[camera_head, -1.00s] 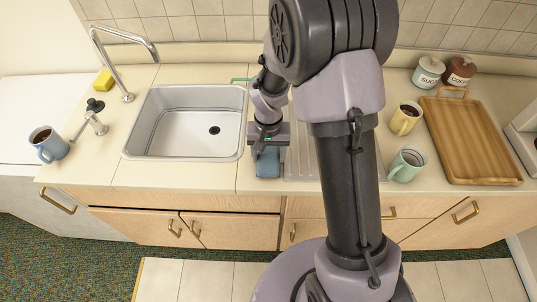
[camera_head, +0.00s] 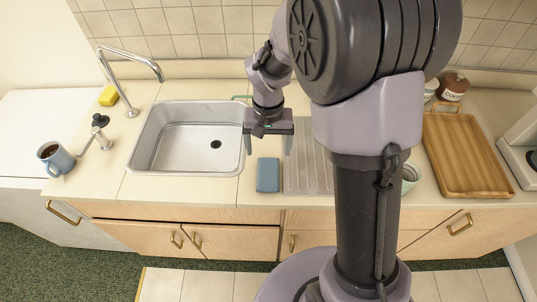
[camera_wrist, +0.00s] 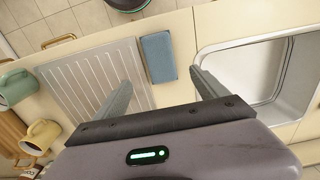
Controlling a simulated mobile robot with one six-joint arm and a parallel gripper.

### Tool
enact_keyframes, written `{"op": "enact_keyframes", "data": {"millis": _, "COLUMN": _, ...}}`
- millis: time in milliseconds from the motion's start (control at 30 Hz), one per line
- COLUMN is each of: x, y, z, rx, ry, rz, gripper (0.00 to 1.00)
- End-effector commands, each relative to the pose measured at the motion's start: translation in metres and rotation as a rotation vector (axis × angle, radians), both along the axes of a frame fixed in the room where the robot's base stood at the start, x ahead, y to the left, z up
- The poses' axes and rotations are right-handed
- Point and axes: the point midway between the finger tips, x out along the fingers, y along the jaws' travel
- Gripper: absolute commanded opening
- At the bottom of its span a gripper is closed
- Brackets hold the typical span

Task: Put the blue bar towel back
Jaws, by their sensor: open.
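The blue bar towel (camera_head: 268,174) lies folded on the countertop between the sink and the ribbed drainboard. It also shows in the wrist view (camera_wrist: 158,57), flat on the counter, beyond my fingertips. My gripper (camera_head: 268,148) is open and empty, raised above the counter just behind the towel. In the wrist view its two fingers (camera_wrist: 162,82) are spread wide, with nothing between them. The towel is apart from both fingers.
The sink (camera_head: 187,140) is left of the towel and the drainboard (camera_head: 308,172) right of it. A blue mug (camera_head: 56,160) stands far left. A wooden tray (camera_head: 465,185) and canisters (camera_head: 453,88) are at right. A green mug (camera_wrist: 17,88) and yellow mug (camera_wrist: 40,135) stand beside the drainboard.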

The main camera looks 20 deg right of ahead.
Motion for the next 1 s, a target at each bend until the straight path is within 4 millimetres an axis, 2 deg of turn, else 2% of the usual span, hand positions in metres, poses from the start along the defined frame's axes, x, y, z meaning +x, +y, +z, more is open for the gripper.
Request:
{"op": "enact_keyframes", "data": {"millis": 67, "x": -0.003, "y": 0.001, "z": 0.017, "rx": 0.005, "ry": -0.021, "rz": -0.003, "gripper": 0.83}}
{"op": "enact_keyframes", "data": {"millis": 167, "x": -0.025, "y": 0.006, "z": 0.066, "rx": 0.03, "ry": -0.102, "rz": -0.021, "gripper": 0.83}}
{"op": "enact_keyframes", "data": {"millis": 200, "x": -0.041, "y": 0.009, "z": 0.091, "rx": 0.045, "ry": -0.149, "rz": -0.029, "gripper": 0.83}}
{"op": "enact_keyframes", "data": {"millis": 267, "x": -0.07, "y": 0.015, "z": 0.123, "rx": 0.072, "ry": -0.221, "rz": -0.04, "gripper": 0.83}}
{"op": "enact_keyframes", "data": {"millis": 300, "x": -0.09, "y": 0.019, "z": 0.141, "rx": 0.091, "ry": -0.269, "rz": -0.048, "gripper": 0.83}}
{"op": "enact_keyframes", "data": {"millis": 400, "x": -0.138, "y": 0.028, "z": 0.169, "rx": 0.137, "ry": -0.382, "rz": -0.058, "gripper": 0.83}}
{"op": "enact_keyframes", "data": {"millis": 500, "x": -0.171, "y": 0.035, "z": 0.178, "rx": 0.171, "ry": -0.461, "rz": -0.063, "gripper": 0.83}}
{"op": "enact_keyframes", "data": {"millis": 600, "x": -0.186, "y": 0.038, "z": 0.18, "rx": 0.187, "ry": -0.498, "rz": -0.063, "gripper": 0.83}}
{"op": "enact_keyframes", "data": {"millis": 867, "x": -0.189, "y": 0.039, "z": 0.179, "rx": 0.192, "ry": -0.505, "rz": -0.064, "gripper": 0.83}}
{"op": "enact_keyframes", "data": {"millis": 933, "x": -0.189, "y": 0.039, "z": 0.172, "rx": 0.192, "ry": -0.505, "rz": -0.064, "gripper": 0.83}}
{"op": "enact_keyframes", "data": {"millis": 1000, "x": -0.189, "y": 0.039, "z": 0.153, "rx": 0.192, "ry": -0.505, "rz": -0.063, "gripper": 0.83}}
